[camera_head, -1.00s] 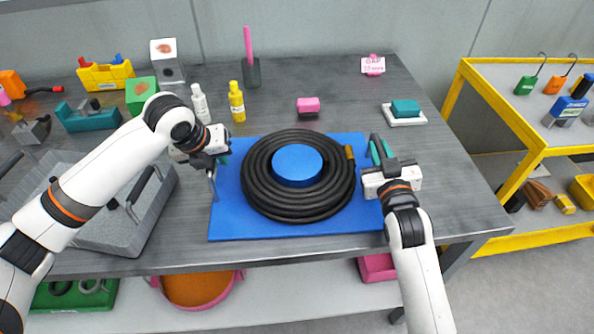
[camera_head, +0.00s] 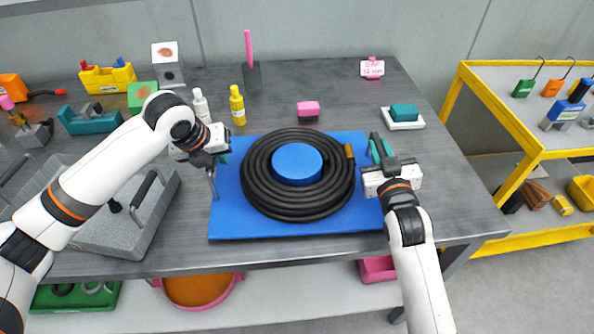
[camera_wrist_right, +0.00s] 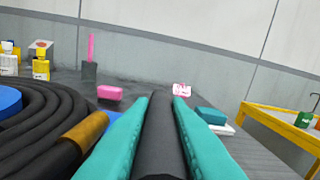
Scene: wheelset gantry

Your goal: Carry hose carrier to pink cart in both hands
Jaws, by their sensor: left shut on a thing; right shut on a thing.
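The hose carrier is a flat blue board (camera_head: 228,222) on the grey workbench, bearing a coiled black hose (camera_head: 262,196) around a blue hub (camera_head: 297,163). A brass-coloured hose end shows at the coil's right side, and also in the right wrist view (camera_wrist_right: 84,131). My left gripper (camera_head: 214,168) is shut at the board's left edge, on what appears to be its handle; the grip is partly hidden. My right gripper (camera_head: 381,152) is shut at the right edge. In the right wrist view its teal fingers close around a dark handle bar (camera_wrist_right: 160,130). No pink cart is in view.
A pink block (camera_head: 308,108), a teal block on a white pad (camera_head: 404,112) and yellow and white bottles stand behind the carrier. A grey tray (camera_head: 150,222) lies left, under my left arm. A yellow-framed cart (camera_head: 485,95) stands right, with floor between.

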